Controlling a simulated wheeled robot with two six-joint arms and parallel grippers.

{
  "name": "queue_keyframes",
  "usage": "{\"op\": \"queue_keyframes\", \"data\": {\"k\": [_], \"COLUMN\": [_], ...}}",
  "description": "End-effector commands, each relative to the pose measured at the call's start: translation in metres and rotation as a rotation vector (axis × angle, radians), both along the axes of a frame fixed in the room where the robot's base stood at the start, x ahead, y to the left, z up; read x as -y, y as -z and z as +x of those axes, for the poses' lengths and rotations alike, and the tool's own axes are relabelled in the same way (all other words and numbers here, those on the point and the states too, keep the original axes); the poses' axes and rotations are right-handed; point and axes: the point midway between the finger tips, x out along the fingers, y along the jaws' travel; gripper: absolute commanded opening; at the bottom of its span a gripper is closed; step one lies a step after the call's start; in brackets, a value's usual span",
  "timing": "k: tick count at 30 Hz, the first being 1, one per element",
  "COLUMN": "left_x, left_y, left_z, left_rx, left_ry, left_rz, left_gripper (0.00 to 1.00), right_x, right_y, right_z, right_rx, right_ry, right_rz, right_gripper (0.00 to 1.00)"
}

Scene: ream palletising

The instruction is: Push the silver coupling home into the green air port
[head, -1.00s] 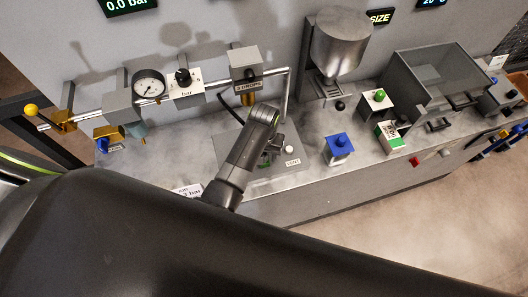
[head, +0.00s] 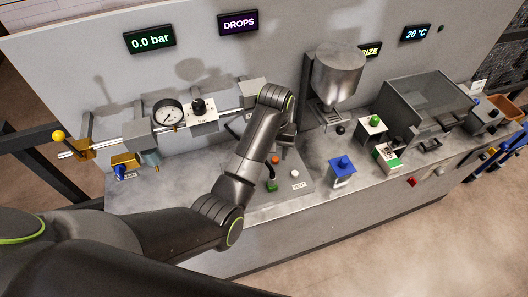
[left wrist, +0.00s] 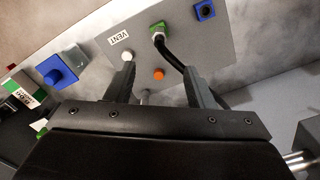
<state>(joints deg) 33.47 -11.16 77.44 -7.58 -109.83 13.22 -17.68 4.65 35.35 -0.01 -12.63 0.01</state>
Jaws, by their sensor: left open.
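The green air port (head: 272,187) sits on the grey panel plate on the bench; it also shows in the left wrist view (left wrist: 157,27). The silver coupling (left wrist: 158,37) is a small bright ring at the green port, on the end of a black hose (left wrist: 172,54). It looks in line with the port; I cannot tell how deep it sits. My left gripper (left wrist: 160,76) is open above the plate, its fingers apart on either side of an orange button (left wrist: 158,74), with nothing visibly held. In the head view my arm partly hides it. My right gripper is not in view.
A white button (left wrist: 127,56) beside the VENT label is close to one finger. A blue block (head: 342,170) stands right of the plate. A gauge (head: 168,113) and pipe run behind at left.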

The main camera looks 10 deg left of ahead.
Motion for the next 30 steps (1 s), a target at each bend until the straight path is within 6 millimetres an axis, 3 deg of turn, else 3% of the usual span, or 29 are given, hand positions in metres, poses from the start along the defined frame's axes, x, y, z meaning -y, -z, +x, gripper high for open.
{"op": "queue_keyframes", "data": {"k": [4,11,25,30], "left_x": [0.005,0.007,0.005,-0.018], "left_y": [-0.017,-0.024,-0.021,0.001], "left_z": [0.007,0.01,0.008,-0.009], "left_rx": [0.0,-0.001,0.0,0.018], "left_ry": [0.005,0.006,0.004,-0.024], "left_rz": [0.0,0.0,0.0,-0.013], "left_gripper": [0.48,0.48,0.48,0.48], "right_x": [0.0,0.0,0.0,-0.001], "right_y": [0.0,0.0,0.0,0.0], "right_z": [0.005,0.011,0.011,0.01], "right_rx": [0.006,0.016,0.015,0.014], "right_ry": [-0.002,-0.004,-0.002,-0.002], "right_rz": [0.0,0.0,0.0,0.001], "right_gripper": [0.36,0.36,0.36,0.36]}}
